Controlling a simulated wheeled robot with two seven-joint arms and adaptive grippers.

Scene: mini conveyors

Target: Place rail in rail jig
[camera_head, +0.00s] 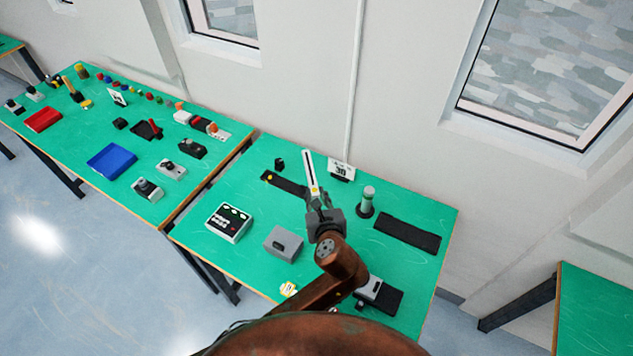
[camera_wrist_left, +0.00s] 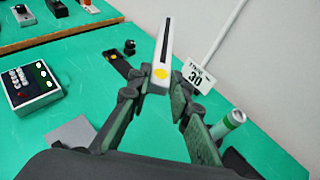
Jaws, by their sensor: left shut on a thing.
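The rail (camera_head: 310,170) is a long, pale bar with a dark slot and a yellow spot near its held end. My left gripper (camera_head: 317,203) is shut on that near end, and the rail points away from the gripper toward the wall. In the left wrist view the rail (camera_wrist_left: 164,52) stands up between the two fingers (camera_wrist_left: 156,92). A long black piece that looks like the rail jig (camera_head: 288,185) lies on the green table just left of the rail, with a yellow spot at its left end. It also shows in the left wrist view (camera_wrist_left: 117,63). My right gripper is not in view.
A sign marked 30 (camera_head: 341,169) stands behind, right of the rail. A grey-green cylinder (camera_head: 367,201) and a black mat (camera_head: 407,233) are to the right. A keypad box (camera_head: 229,222) and a grey box (camera_head: 284,243) are nearer, left. A small black block (camera_head: 279,164) is behind the jig.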

